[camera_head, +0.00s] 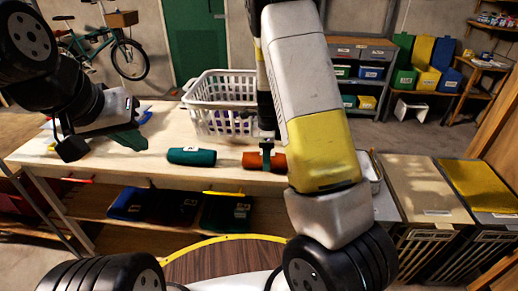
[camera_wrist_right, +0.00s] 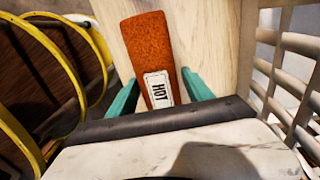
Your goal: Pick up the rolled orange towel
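The rolled orange towel (camera_head: 265,161) lies on the wooden table, partly hidden by my right arm. In the right wrist view the towel (camera_wrist_right: 147,47) shows a white label reading "HOT". My right gripper (camera_wrist_right: 160,76) points at it from above, with one teal finger on each side of the roll. The fingers look apart, with narrow gaps to the towel. In the head view my right gripper (camera_head: 266,150) is mostly hidden behind its arm. My left gripper (camera_head: 100,145) is over the table's left end, away from the towel; its finger opening is unclear.
A rolled teal towel (camera_head: 191,156) lies left of the orange one. A white laundry basket (camera_head: 219,88) stands behind them. The table (camera_head: 150,172) has a lower shelf with dark folded items. Hampers (camera_head: 430,185) stand at the right.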

